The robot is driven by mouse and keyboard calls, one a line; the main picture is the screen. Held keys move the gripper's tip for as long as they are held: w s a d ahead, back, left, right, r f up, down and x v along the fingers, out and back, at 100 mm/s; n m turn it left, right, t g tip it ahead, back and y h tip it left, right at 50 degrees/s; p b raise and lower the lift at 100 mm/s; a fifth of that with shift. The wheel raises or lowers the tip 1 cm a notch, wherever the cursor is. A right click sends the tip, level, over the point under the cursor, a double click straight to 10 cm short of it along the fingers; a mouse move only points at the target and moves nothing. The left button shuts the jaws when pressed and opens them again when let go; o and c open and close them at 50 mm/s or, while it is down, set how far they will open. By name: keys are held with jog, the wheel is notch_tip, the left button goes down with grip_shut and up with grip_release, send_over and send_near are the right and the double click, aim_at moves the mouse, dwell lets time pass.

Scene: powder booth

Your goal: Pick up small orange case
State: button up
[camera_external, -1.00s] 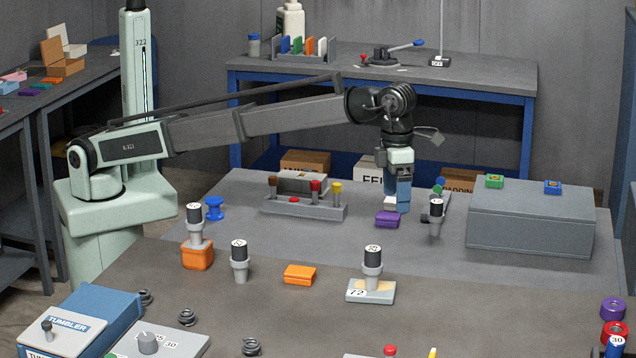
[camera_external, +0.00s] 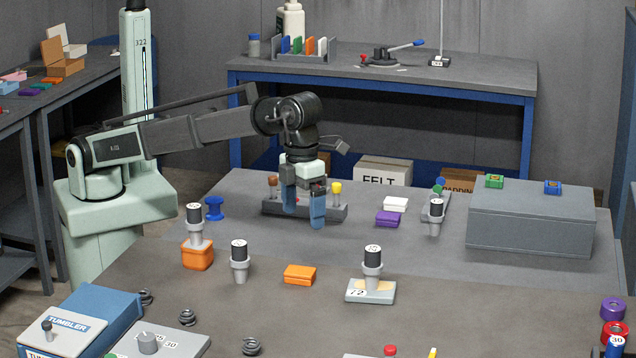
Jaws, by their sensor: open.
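The small orange case (camera_external: 299,275) lies flat on the table near the middle, with clear table around it. A taller orange block (camera_external: 197,256) to its left has a grey and black cylinder standing on it. My gripper (camera_external: 304,222) points down with two blue fingers spread apart and nothing between them. It is above and behind the small orange case, in front of the grey rack, apart from the case.
A grey rack (camera_external: 332,209) with coloured knobs is partly hidden by my gripper. Grey cylinders stand left (camera_external: 239,262) and right (camera_external: 372,262) of the case. Purple (camera_external: 388,219) and white (camera_external: 395,204) cases lie behind right. A large grey box (camera_external: 530,220) stands at right.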

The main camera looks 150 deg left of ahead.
jog(key=s+n, duration=0.1)
jog(key=n, duration=0.7)
send_over(300, 270)
jog(key=f, duration=0.9)
jog(key=shift+w+d, duration=0.15)
jog(key=shift+w, duration=0.1)
jog(key=shift+s+f, duration=0.15)
jog(key=shift+f, duration=1.15)
jog(key=shift+s+f, duration=0.1)
jog(key=shift+f, duration=1.15)
jog(key=c, duration=1.2)
jog(key=shift+o, duration=0.2)
jog(key=shift+r, duration=0.2)
